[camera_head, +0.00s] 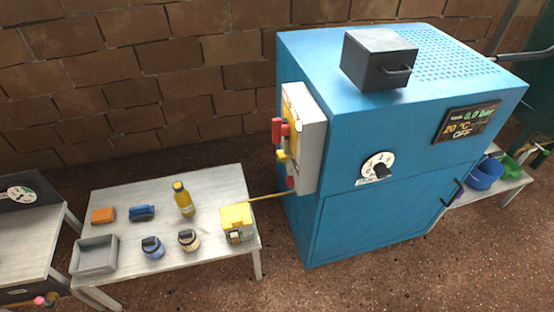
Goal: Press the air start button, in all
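No button is labelled readably as air start. A large blue machine (360,225) stands right of centre. On its left side is a grey and yellow control box (309,140) with a red handle (280,130), a small yellow part (282,155) and a red round part (290,183) low down. A dark display (466,120) on the machine's front shows 0.0 bar, 20 °C and OFF. A round dial (377,170) with a black knob sits below it. Small pink and yellow round parts (45,300) show at the bottom left, partly cut off. Neither gripper is in view.
A pale table (140,190) left of the machine holds a grey tray (95,265), a yellow bottle (182,200), a yellow box (236,217) and several small items. A dark box (365,65) sits on the machine. Another bench (35,235) stands at far left. Floor in front is clear.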

